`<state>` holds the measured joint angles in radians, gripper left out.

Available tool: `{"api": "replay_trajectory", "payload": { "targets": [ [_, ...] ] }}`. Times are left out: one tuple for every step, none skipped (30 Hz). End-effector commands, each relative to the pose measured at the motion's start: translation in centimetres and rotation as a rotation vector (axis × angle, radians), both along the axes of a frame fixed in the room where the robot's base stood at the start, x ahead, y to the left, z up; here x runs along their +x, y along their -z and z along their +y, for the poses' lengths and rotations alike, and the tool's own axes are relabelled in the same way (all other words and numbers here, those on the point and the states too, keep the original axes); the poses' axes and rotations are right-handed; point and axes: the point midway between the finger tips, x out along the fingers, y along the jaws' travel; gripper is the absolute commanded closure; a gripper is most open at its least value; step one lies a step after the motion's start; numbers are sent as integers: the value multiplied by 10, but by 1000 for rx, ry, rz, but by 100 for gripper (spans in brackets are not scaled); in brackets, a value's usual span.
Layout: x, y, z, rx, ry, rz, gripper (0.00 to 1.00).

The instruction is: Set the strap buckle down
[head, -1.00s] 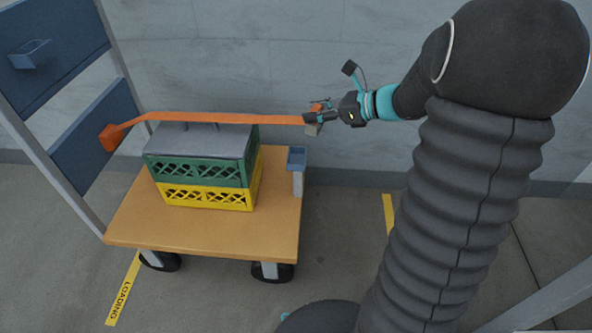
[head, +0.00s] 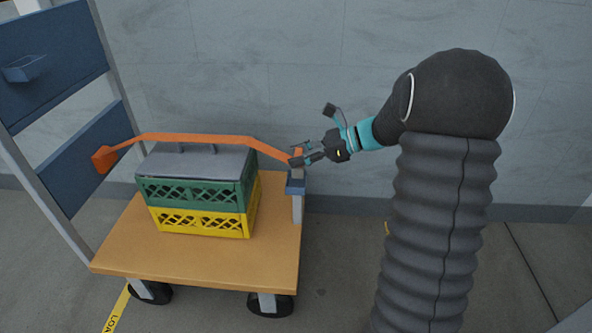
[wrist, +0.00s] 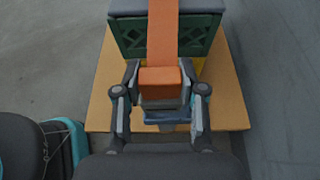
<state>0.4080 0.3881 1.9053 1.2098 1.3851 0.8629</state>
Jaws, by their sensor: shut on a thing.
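My gripper (head: 304,156) is shut on the strap buckle, an orange block with a grey lower part, seen between the fingers in the wrist view (wrist: 160,82). An orange strap (head: 200,138) runs from the buckle over the grey lid (head: 196,160) of the stacked crates to an orange holder (head: 104,159) on the cart's blue panel. The buckle is just above the small blue-topped post (head: 296,186) at the cart's right edge. I cannot tell whether it touches the post. The blue top also shows below the buckle in the wrist view (wrist: 166,116).
A green crate (head: 190,193) stands on a yellow crate (head: 203,222) on the orange cart deck (head: 190,255). The blue panel (head: 85,150) stands at the cart's left. A grey wall is behind. The floor right of the cart is open.

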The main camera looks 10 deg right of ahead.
Motion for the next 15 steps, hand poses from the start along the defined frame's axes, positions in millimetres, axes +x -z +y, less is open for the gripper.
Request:
{"api": "replay_trajectory", "payload": {
  "targets": [
    [5, 4, 3, 0, -1, -1, 98],
    [7, 5, 4, 0, -1, -1, 98],
    [9, 6, 6, -1, -1, 0, 98],
    [10, 7, 6, -1, 0, -1, 98],
    [10, 8, 6, -1, 0, -1, 98],
    [11, 9, 7, 0, 0, 0, 98],
    [11, 11, 7, 0, 0, 0, 98],
    [11, 14, 7, 0, 0, 1, 98],
    [11, 18, 6, 1, 1, 2, 98],
    [11, 22, 7, 1, 1, 2, 98],
    [10, 27, 7, 1, 1, 2, 98],
    [10, 33, 7, 1, 0, 3, 98],
    [10, 38, 7, 1, 1, 4, 98],
    [10, 42, 7, 1, 2, 4, 98],
    [11, 45, 6, 1, 1, 2, 98]
  ]
}}
